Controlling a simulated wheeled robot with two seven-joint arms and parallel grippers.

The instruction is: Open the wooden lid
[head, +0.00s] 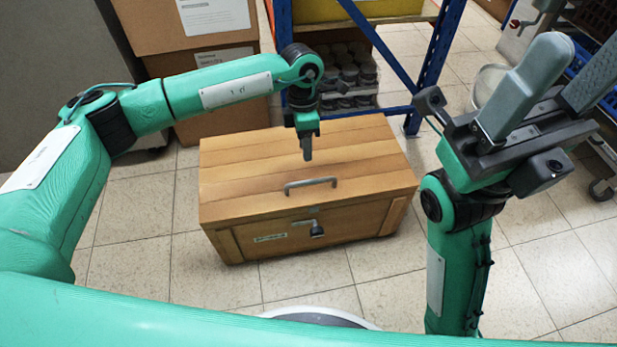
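A wooden chest stands on the tiled floor in the middle of the head view. Its wooden lid (245,169) is down and carries a grey bar handle (310,184) near the front edge. A dark latch (317,230) sits on the chest's front face below. My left gripper (308,155) points down above the lid, behind the handle and apart from it. Its fingers show edge-on as one dark strip, so I cannot tell whether they are open. My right gripper (560,82) is raised at the right, fingers pointing up and spread, with nothing between them.
Cardboard boxes (165,28) stand behind the chest at the left. A blue rack (436,62) with a crate of jars (350,75) is behind it. A cart with a wheel (601,189) is at the far right. The floor in front and at right is clear.

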